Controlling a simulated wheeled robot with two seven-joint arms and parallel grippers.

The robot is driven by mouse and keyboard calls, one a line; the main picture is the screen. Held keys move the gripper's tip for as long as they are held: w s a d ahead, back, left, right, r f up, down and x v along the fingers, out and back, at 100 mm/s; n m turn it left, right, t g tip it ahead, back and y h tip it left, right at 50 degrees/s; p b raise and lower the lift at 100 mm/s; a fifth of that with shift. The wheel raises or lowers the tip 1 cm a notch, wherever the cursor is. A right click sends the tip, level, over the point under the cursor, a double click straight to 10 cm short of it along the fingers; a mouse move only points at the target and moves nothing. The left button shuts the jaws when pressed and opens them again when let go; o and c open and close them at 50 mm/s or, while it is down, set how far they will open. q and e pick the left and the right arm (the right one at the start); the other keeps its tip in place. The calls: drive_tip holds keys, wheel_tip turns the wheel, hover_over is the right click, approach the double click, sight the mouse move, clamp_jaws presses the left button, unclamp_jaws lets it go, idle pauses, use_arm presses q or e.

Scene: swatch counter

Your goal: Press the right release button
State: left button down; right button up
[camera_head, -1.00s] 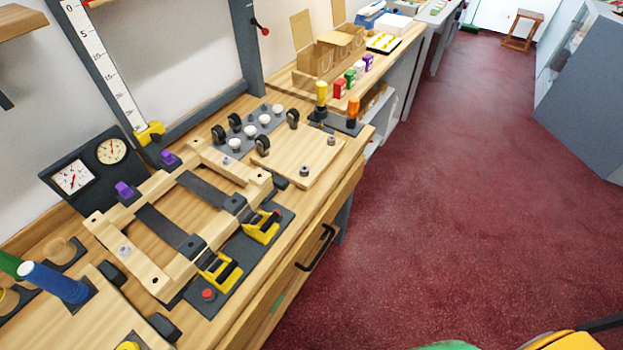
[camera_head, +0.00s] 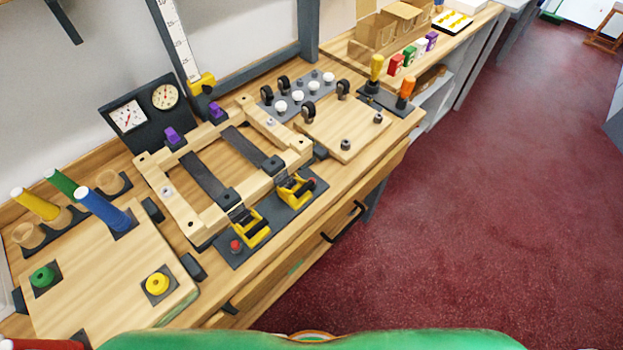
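A dark plate (camera_head: 228,256) lies at the front edge of the wooden bench, before a wooden frame. It carries a small red button (camera_head: 236,246) at its left end and two yellow-and-black units, a left one (camera_head: 250,229) and a right one (camera_head: 297,189). I cannot tell from the picture which part is the right release button; no label is readable. Neither of my grippers shows in the head view, and nothing touches the plate.
The wooden frame (camera_head: 181,211) with dark crossbars stands behind the plate. A board with coloured pegs (camera_head: 106,258) is at left, a wooden board with knobs (camera_head: 338,128) at right. Two gauges (camera_head: 142,108) stand behind. Red floor (camera_head: 480,200) to the right is clear.

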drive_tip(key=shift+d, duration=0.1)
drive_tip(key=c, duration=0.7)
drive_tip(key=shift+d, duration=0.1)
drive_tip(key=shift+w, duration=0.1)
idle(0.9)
